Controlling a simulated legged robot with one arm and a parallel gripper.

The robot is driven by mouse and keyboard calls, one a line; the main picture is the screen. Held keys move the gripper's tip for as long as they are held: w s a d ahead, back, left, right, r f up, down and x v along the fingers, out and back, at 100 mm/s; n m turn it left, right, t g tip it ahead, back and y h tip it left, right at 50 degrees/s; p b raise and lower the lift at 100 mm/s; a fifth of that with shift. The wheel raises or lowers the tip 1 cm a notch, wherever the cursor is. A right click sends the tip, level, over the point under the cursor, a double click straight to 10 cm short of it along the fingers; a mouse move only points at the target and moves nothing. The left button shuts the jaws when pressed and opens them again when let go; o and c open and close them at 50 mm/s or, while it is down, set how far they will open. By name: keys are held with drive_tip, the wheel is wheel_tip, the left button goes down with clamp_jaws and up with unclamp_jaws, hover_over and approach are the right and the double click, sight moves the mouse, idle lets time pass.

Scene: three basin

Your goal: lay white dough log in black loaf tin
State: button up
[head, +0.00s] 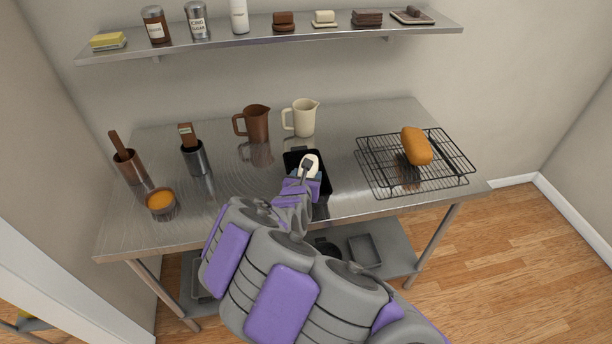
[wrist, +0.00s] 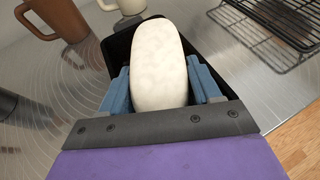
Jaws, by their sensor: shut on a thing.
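The white dough log (wrist: 158,60) is held between the two blue fingers of my gripper (wrist: 160,88) in the wrist view. In the head view the dough log (head: 311,163) shows just past the gripper (head: 307,168). The black loaf tin (head: 321,187) stands on the metal table, and the gripper and dough are over it. In the wrist view the tin's dark wall (wrist: 120,45) shows behind and to the left of the dough. The dough's underside is hidden, so I cannot tell whether it touches the tin's floor.
A brown pitcher (head: 257,124) and a cream pitcher (head: 304,118) stand behind the tin. A black wire rack (head: 376,165) with a brown loaf (head: 416,146) is to the right. A shelf (head: 270,33) runs above.

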drive_tip(key=shift+f, duration=0.1)
drive_tip(key=o, duration=1.2)
drive_tip(key=shift+r, duration=0.25)
drive_tip(key=p+v, duration=0.1)
drive_tip(key=v, duration=1.1)
drive_tip(key=shift+r+p, duration=0.1)
drive_tip(key=shift+p, duration=0.25)
